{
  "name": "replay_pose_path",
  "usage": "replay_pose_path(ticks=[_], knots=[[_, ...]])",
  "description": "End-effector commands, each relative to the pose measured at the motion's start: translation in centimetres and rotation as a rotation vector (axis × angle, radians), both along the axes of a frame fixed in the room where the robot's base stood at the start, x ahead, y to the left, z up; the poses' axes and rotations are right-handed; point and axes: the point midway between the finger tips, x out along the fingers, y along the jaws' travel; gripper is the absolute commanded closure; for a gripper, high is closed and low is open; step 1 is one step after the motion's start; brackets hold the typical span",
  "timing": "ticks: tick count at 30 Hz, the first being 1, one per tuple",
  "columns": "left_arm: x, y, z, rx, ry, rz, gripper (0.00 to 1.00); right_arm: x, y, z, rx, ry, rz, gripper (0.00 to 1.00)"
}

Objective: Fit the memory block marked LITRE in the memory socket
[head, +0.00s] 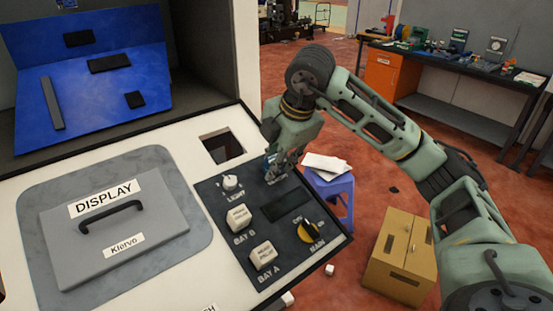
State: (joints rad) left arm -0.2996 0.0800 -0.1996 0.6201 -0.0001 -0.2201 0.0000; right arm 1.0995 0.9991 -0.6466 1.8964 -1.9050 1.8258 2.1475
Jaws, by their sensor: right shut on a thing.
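My right gripper (283,166) is at the upper right of the dark control panel (218,206), fingers pointing down. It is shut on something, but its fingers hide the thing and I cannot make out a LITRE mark. On the panel, a dark rectangular recess (287,205) lies just below the gripper; I cannot tell whether it is the memory socket. White blocks with print too small to read sit at BAY B (240,217) and BAY A (263,255). My left gripper is not in view.
The panel also has a LIGHT knob (230,183) and a yellow MAIN knob (310,234). A square opening (222,147) is behind it. A grey DISPLAY cover (115,230) lies left. A blue stool (332,190) and cardboard box (400,257) stand on the floor.

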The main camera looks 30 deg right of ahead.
Motion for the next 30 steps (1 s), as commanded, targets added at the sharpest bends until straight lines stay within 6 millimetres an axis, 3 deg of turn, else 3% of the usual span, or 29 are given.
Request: replay_pose_path(ticks=[29,30], knots=[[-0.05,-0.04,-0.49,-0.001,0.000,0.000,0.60,0.27,0.02,-0.69,0.000,0.001,0.000,0.97],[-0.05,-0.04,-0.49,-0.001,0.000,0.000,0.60,0.26,0.02,-0.69,0.000,0.000,0.000,0.76]])
